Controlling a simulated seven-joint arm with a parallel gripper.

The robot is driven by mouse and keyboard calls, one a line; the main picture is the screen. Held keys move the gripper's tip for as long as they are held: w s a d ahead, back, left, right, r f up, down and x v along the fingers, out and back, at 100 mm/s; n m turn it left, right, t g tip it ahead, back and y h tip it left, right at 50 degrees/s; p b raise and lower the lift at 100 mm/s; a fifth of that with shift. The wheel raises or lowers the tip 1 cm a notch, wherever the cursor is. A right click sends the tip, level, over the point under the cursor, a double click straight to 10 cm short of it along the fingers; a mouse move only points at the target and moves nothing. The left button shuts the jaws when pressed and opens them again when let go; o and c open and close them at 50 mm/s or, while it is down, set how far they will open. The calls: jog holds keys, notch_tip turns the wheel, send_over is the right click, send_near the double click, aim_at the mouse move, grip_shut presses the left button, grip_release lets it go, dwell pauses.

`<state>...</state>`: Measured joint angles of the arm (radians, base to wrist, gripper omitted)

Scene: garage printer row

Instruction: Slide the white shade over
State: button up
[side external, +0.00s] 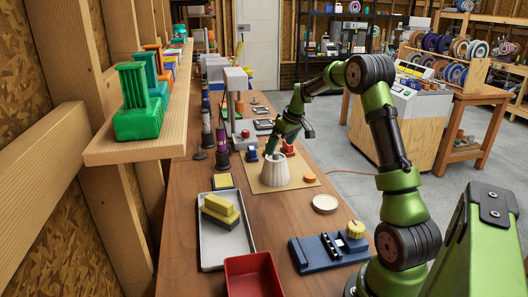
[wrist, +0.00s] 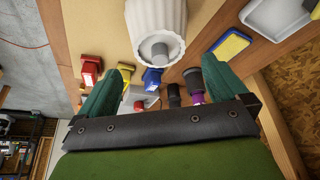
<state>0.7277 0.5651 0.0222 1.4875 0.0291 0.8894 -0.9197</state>
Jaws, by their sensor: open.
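The white ribbed shade (side external: 275,172) stands upright on a tan board (side external: 250,184) on the wooden bench. In the wrist view the shade (wrist: 157,22) is at the top centre, with a round grey-white end facing the camera. My gripper (side external: 272,151) is at the shade's upper rim in the side view; I cannot tell whether it touches. In the wrist view my gripper's green fingers (wrist: 168,66) are spread apart with nothing held between them. The shade lies beyond the fingertips there.
Small blue (side external: 252,154), red (side external: 288,148) and orange (side external: 309,178) pieces are around the shade on the board. A grey tray (side external: 211,254) with yellow blocks, a red bin (side external: 253,278), a white round dish (side external: 325,203) and a blue fixture (side external: 318,258) stand nearer. Dark spools line the left.

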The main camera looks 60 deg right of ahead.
aim_at(276, 153)
jog(key=x, duration=0.7)
jog(key=shift+w+f, duration=0.15)
jog(key=shift+f, duration=0.25)
jog(key=c, duration=0.9)
jog(key=shift+s+a, duration=1.9)
jog(key=shift+a, duration=0.9)
jog(key=shift+s+a, duration=1.9)
jog(key=shift+a, duration=0.85)
jog(key=shift+s+a, duration=1.85)
jog(key=shift+a, duration=0.95)
jog(key=shift+c, duration=0.2)
jog(key=o, duration=0.9)
jog(key=shift+o, duration=0.2)
jog(key=shift+r, duration=0.1)
